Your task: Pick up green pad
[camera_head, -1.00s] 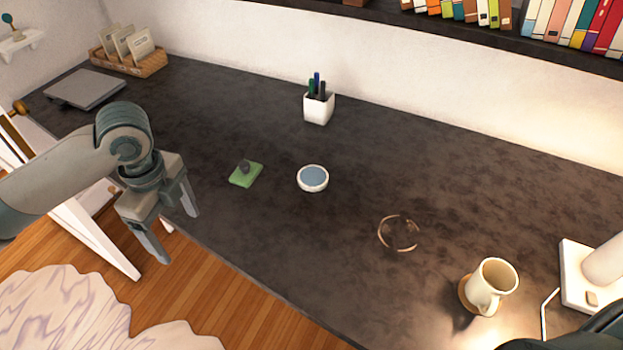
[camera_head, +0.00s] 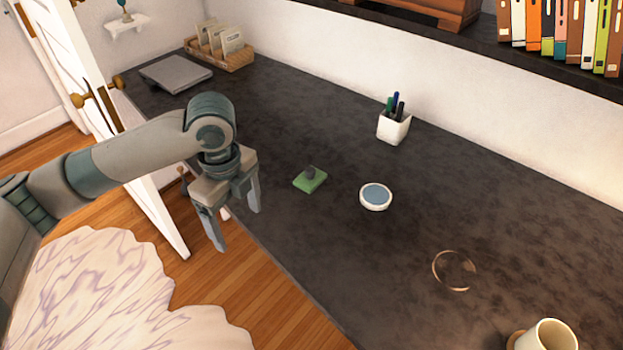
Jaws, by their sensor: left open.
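The green pad (camera_head: 309,181) is a small flat square with a dark grey knob on top. It lies on the dark desk (camera_head: 330,270), near its front edge and left of a round white dish. My left gripper (camera_head: 238,230) is open and empty, pointing down. In the picture it is left of and lower than the pad, by the desk's front edge and apart from the pad. My right gripper is out of view.
The round dish (camera_head: 376,196) with a blue-grey top sits close right of the pad. A white pen cup (camera_head: 393,127) stands behind. A thin ring (camera_head: 455,270) and a mug (camera_head: 548,337) are at the right. A laptop-like grey slab (camera_head: 176,73) and card box (camera_head: 219,51) are far left.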

